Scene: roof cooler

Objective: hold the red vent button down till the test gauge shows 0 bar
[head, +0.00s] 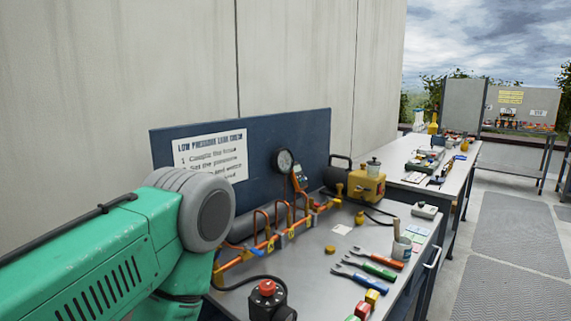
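A round black-rimmed gauge (285,161) stands in front of the blue backboard; its needle and numbers are too small to read. A red cap or button (267,287) sits on top of a dark block at the bottom of the view, on the near end of the grey bench; I cannot tell for certain that it is the vent button. My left arm, green with a grey joint, fills the lower left and hides part of the bench and sign. Neither gripper shows, and nothing of mine is seen touching the red cap.
An orange manifold (268,245) with several loops runs along the bench (330,280). A yellow pump unit (367,184) stands at its far end. Pliers (365,283), a grey cup (401,247) and small coloured blocks lie at right. A second bench (415,158) stands beyond.

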